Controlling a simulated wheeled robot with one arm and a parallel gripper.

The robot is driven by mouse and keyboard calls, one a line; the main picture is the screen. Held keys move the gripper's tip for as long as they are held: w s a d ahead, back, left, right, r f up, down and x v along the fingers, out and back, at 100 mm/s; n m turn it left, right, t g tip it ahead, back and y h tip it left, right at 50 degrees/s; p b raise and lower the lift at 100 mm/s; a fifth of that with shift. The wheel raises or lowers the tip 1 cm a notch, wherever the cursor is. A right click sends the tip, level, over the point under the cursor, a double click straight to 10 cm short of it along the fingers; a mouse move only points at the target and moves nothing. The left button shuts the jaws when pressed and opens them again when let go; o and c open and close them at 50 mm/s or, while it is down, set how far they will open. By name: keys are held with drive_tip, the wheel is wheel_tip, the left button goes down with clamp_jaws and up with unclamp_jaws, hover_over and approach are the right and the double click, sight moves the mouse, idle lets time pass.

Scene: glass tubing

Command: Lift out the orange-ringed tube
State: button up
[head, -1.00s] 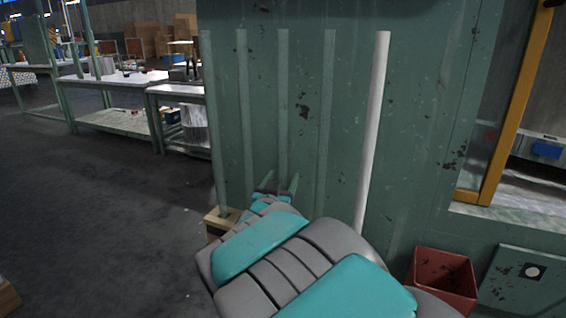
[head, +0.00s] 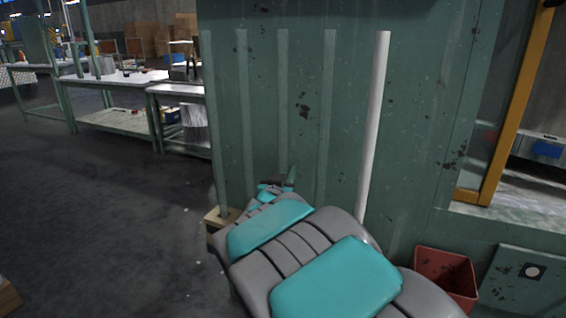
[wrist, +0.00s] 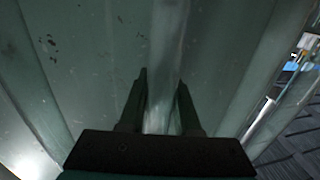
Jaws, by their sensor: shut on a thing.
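Several tall, pale glass tubes stand upright in a row against the green panel. My gripper (head: 284,180) is low at the third tube from the left (head: 283,100), mostly hidden behind my arm. In the wrist view, my gripper's two dark fingers (wrist: 162,100) are on either side of a translucent upright tube (wrist: 168,45) and are shut on it. I cannot see an orange ring on any tube in either view. The lower end of the held tube is hidden by my arm and gripper.
A white pipe (head: 375,110) stands right of the tubes. A wooden block (head: 213,220) is at the foot of the leftmost tube (head: 215,150). A red bin (head: 445,275) is at lower right. Work tables (head: 115,80) stand at far left; the floor before them is open.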

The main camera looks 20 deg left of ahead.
clamp_jaws()
